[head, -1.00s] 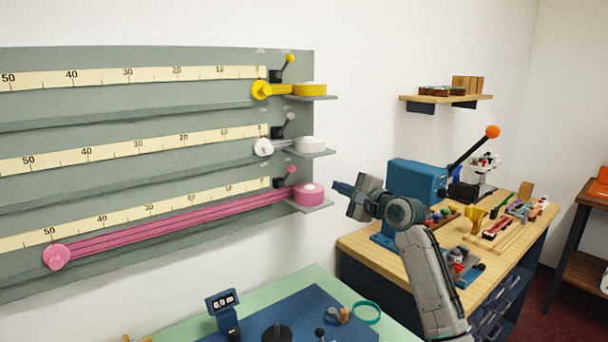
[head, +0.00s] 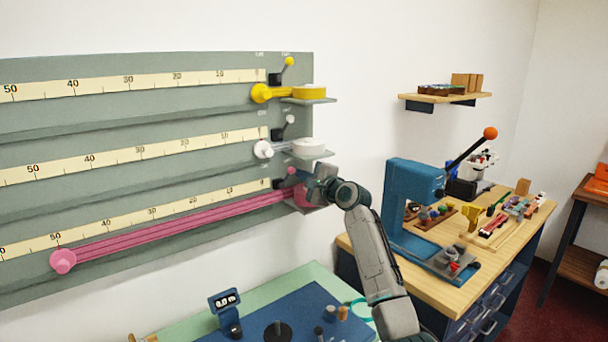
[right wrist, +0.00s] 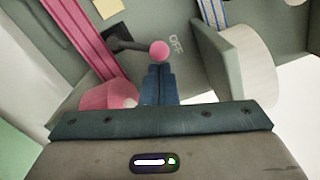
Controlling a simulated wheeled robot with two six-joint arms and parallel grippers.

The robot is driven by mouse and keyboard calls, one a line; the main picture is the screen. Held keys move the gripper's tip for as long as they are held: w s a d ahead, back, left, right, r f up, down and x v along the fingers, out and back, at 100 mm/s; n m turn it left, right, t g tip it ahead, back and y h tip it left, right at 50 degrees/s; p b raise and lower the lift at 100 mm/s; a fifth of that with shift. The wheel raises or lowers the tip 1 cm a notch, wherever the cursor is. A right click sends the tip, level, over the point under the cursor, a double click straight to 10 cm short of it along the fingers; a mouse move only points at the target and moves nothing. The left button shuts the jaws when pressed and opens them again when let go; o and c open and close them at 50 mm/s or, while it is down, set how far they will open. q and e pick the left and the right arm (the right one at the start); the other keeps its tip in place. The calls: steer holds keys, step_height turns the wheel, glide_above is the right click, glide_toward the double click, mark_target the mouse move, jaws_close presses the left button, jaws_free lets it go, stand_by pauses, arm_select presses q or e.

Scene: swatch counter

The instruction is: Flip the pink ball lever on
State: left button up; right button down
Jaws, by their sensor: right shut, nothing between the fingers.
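The pink ball lever (head: 291,171) is at the right end of the lowest row of the grey wall board. In the right wrist view its pink ball (right wrist: 159,50) sits on a dark arm from a black base, with the word OFF beside it. My right gripper (right wrist: 159,68) is shut and empty, its fingertips right at the ball; I cannot tell whether they touch. In the head view the right gripper (head: 302,177) partly hides the pink spool (head: 298,198). My left gripper is not in view.
The white lever (head: 290,119) and white spool (head: 308,147) are just above; the yellow lever (head: 289,62) is higher. Pink ribbon (head: 170,230) runs left along the board. A blue press (head: 405,190) stands on the workbench at right. The green table (head: 175,317) is below.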

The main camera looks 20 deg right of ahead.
steer(key=shift+s+a+r+n, duration=0.15)
steer(key=shift+a+r+n, duration=0.15)
steer(key=shift+n, duration=0.6)
steer(key=shift+a+r+n, duration=0.1)
steer(key=shift+r+n, duration=0.1)
steer(key=shift+n, duration=0.2)
steer(key=a+n, duration=0.1)
steer(key=n, duration=0.1)
steer(key=s+a+r+n, duration=0.1)
steer(key=n, duration=0.2)
steer(key=a+n+b, duration=0.1)
steer(key=n, duration=0.1)
steer(key=shift+s+a+r, duration=0.15)
steer(key=shift+s+a+n, duration=0.15)
steer(key=shift+a+n, duration=0.2)
steer(key=shift+n, duration=0.45)
steer(key=shift+s+a+n, duration=0.1)
steer(key=shift+a+n, duration=0.25)
steer(key=shift+n, duration=0.45)
stand_by(2.3)
